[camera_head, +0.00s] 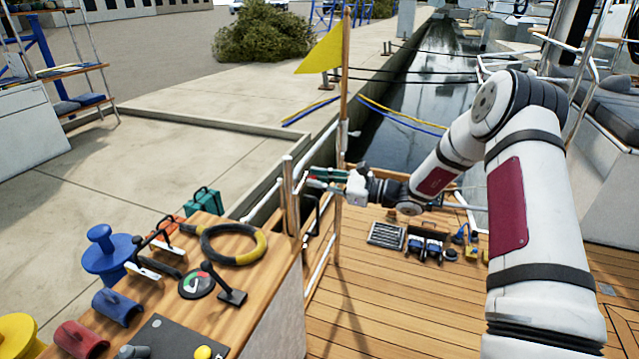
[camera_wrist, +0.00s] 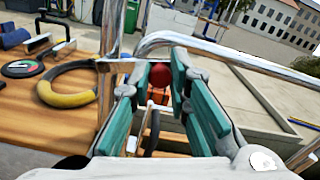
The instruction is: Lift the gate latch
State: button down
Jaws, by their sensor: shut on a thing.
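The gate latch shows in the wrist view as a red ball knob (camera_wrist: 160,75) between the far ends of my teal fingers. A dark curved bar (camera_wrist: 152,132) runs below it; I cannot tell whether it belongs to the latch.
A wooden console (camera_head: 262,290) with a black and yellow ring (camera_head: 233,244) is at left. Chrome rails (camera_wrist: 225,52) pass close by. Several items lie on the deck (camera_head: 375,300).

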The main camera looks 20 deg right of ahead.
jog(key=n, duration=0.1)
jog(key=r+n, duration=0.1)
jog(key=n, duration=0.1)
jog(key=s+r+n, duration=0.1)
jog(key=shift+a+n+b, duration=0.25)
jog(key=shift+n+b, duration=0.05)
jog(key=s+a+n+b, duration=0.1)
jog(key=n+b, duration=0.2)
jog(key=s+a+r+n+b, duration=0.1)
jog(key=n+b, duration=0.1)
jog(key=n, duration=0.2)
jog(key=s+a+r+n+b, duration=0.1)
jog(key=s+n+b, duration=0.1)
jog(key=n+b, duration=0.1)
jog(key=shift+b, duration=0.3)
jog(key=shift+n, duration=0.3)
jog(key=c, duration=1.5)
grip_release()
jog(key=shift+r, duration=0.1)
jog(key=v, duration=1.2)
